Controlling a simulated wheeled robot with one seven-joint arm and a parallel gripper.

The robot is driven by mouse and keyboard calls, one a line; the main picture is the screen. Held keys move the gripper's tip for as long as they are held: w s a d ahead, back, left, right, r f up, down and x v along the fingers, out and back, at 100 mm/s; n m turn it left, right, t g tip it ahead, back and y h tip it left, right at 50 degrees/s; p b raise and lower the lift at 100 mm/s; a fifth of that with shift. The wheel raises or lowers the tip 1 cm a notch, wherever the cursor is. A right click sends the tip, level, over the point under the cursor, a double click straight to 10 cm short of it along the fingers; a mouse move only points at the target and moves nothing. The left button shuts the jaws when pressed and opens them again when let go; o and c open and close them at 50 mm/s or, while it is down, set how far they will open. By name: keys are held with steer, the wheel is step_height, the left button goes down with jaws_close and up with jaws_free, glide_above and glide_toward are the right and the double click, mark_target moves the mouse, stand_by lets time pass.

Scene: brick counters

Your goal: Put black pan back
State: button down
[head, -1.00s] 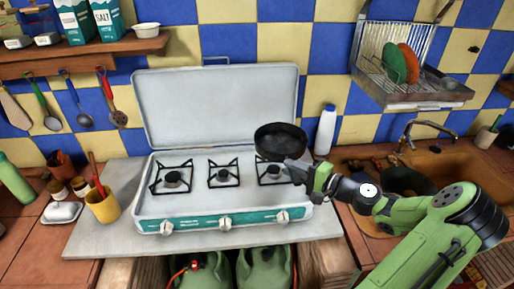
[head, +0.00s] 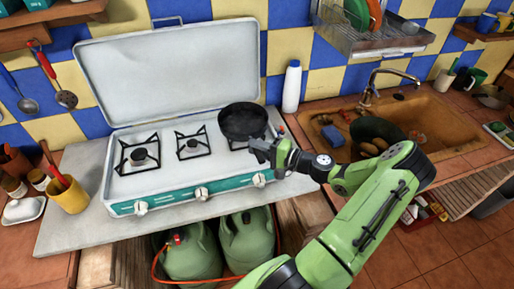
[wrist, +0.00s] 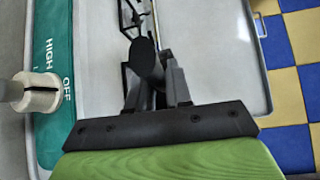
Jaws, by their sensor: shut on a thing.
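The black pan (head: 243,118) is over the right burner of the white and teal camping stove (head: 165,170), hiding most of that burner. I cannot tell whether its base touches the burner. My gripper (head: 262,149) is at the pan's near side, above the stove's front right, and is shut on the pan's handle. In the wrist view the dark handle (wrist: 148,62) sits between the two fingers (wrist: 155,92). The pan's bowl is not clearly visible there.
The stove's left burner (head: 138,155) and middle burner (head: 188,146) are empty. The raised lid (head: 165,75) stands behind them. A white bottle (head: 291,88) stands right of the pan. The sink (head: 425,115) holds a dark dish, and a dish rack (head: 375,40) hangs above.

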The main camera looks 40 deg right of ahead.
steer(key=shift+f+b, duration=0.25)
steer(key=shift+b, duration=0.05)
steer(key=c, duration=1)
jaws_free()
steer(key=shift+c, duration=0.2)
